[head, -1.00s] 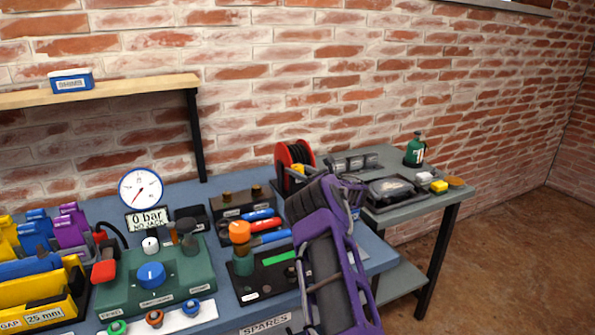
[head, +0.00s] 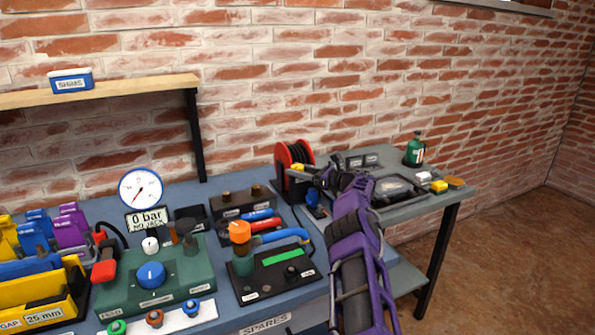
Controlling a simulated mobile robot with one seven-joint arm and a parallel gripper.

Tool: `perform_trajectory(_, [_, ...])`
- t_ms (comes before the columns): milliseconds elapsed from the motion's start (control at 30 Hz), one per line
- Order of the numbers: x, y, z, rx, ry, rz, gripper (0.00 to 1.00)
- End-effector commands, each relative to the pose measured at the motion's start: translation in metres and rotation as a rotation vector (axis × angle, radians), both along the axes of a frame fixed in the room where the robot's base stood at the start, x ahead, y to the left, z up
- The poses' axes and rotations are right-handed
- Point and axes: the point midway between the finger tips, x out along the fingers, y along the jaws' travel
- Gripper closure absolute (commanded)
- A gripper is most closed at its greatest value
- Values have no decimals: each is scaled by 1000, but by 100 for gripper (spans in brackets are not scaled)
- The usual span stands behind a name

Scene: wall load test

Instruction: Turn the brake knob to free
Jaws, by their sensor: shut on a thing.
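A red reel (head: 283,158) wound with black line stands at the back right corner of the blue bench. A yellow part (head: 297,168) shows on the near side of the reel, and I take it for the brake knob. My gripper (head: 305,171) reaches in from the right and is shut on this yellow part. The fingers cover much of it, so its pointer and setting cannot be read.
A blue fitting (head: 314,205) sits just below my gripper. A black panel (head: 270,285) with a green bar and a green post with an orange cap (head: 240,232) stand to the left. A grey side table (head: 450,190) holds several items.

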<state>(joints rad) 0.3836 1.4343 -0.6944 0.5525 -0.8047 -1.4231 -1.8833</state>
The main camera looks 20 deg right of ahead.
Motion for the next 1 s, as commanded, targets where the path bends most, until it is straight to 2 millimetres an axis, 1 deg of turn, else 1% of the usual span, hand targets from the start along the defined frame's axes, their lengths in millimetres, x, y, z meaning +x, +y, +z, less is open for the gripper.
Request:
perform_trajectory(433, [0, 0, 0, 1, 1, 4, 100])
perform_trajectory(467, [0, 0, 0, 1, 1, 4, 43])
perform_trajectory(500, [0, 0, 0, 1, 1, 4, 36])
perform_trajectory(600, [0, 0, 0, 0, 0, 3, 19])
perform_trajectory(867, [0, 0, 0, 0, 0, 3, 19])
perform_trajectory(1000, [-4, -4, 1, -1, 1, 1, 19])
